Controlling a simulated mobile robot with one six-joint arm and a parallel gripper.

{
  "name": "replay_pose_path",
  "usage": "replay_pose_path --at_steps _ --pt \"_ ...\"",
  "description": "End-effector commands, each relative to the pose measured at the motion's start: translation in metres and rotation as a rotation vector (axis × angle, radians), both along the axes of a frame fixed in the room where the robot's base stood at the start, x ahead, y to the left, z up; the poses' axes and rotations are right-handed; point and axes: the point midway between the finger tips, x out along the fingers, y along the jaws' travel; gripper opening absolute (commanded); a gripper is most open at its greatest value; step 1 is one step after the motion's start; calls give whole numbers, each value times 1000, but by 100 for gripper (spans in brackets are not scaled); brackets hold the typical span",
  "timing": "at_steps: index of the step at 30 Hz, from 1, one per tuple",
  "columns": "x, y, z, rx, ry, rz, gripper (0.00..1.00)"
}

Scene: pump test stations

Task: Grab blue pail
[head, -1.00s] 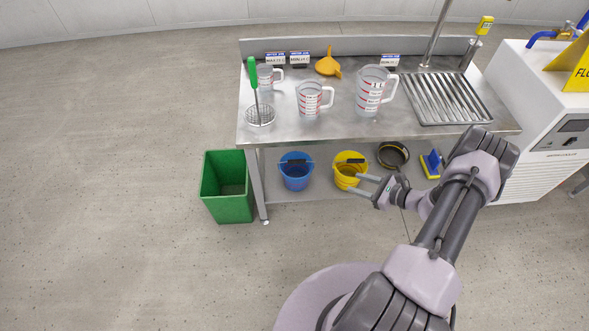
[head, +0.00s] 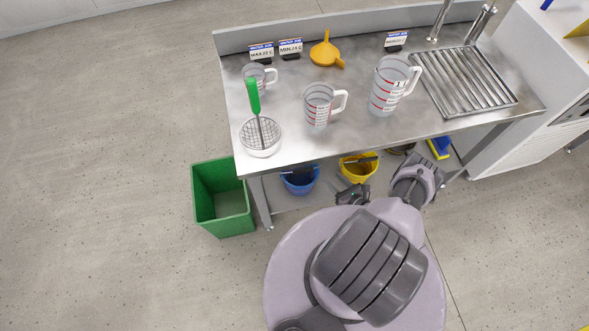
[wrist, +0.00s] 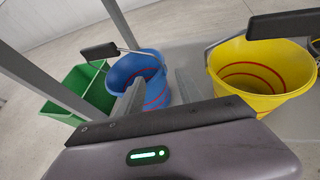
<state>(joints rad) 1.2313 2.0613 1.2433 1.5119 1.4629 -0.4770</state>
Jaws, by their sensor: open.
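The blue pail (head: 300,181) stands on the lower shelf under the steel table in the head view, its upper part partly hidden by the tabletop edge. In the wrist view the blue pail (wrist: 140,75) is upright and empty, with red rings inside and a handle with a black grip leaning to the left. My gripper (head: 343,182) is at the shelf's front, to the right of the blue pail and in front of the yellow one. In the wrist view my gripper (wrist: 160,92) is open and empty, its fingers pointing toward the blue pail, not clearly touching it.
A yellow pail (head: 360,170) stands right of the blue one on the shelf. A green bin (head: 222,195) is on the floor left of the table leg (head: 261,202). The tabletop (head: 280,80) above holds jugs, a funnel and a strainer. Floor at the left is clear.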

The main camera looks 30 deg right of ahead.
Motion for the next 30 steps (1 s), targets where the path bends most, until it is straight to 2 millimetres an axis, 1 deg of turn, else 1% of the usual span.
replay_pose_path --at_steps 1,3,6,9,15,18,21,24,29,30 --pt "15 2 -12 -2 -1 9 43" --pt "33 3 -20 -2 -1 7 43" --pt "55 4 -28 -1 -1 7 43" --pt "72 4 -34 -1 0 5 43" --pt "90 4 -40 0 -1 4 43" --pt "108 7 -52 -2 -2 6 43" --pt "125 7 -58 -1 -1 5 43" --pt "132 7 -59 0 0 3 43" --pt "133 7 -57 1 0 2 43" --pt "133 7 -57 1 0 2 41"
